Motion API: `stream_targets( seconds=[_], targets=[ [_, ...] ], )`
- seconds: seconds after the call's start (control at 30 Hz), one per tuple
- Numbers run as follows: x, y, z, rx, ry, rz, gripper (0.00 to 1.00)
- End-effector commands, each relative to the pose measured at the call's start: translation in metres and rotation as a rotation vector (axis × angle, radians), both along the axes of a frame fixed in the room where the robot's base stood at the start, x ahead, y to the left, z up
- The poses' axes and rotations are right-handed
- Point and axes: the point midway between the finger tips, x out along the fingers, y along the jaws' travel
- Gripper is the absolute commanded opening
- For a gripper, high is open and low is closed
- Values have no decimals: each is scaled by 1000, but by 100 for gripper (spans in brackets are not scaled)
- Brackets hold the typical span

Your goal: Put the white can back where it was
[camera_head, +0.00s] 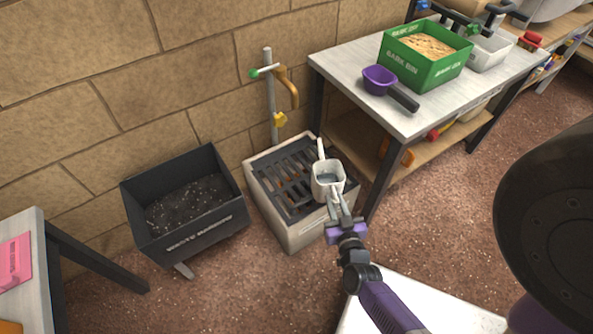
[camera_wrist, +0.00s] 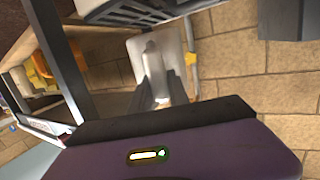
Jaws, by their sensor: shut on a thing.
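The white can (camera_head: 327,180), a small squarish vessel with a thin white spout pointing up and away, is over the near right part of the drain grate (camera_head: 285,178). Its open top faces the head camera and its inside looks grey; I cannot tell whether it holds water. My gripper (camera_head: 338,203) is shut on the can's near side. In the wrist view the pale can (camera_wrist: 140,62) is ahead of the fingers (camera_wrist: 162,88), partly hidden by them. Whether the can touches the grate is not clear.
A tap pipe (camera_head: 270,95) with a yellow valve rises behind the drain. A black waste barrow (camera_head: 185,205) stands left of it. A table (camera_head: 345,65) at right holds a purple scoop (camera_head: 379,80), a green bark bin (camera_head: 424,72) and a white container (camera_head: 490,50).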

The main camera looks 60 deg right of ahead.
Motion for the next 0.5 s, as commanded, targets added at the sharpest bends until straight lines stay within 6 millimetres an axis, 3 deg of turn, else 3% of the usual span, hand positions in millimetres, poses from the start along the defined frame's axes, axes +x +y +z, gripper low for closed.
stream_targets(
  seconds=[0.5],
  targets=[
    [105, -66, 3, -4, -6, -1, 0]
  ],
)
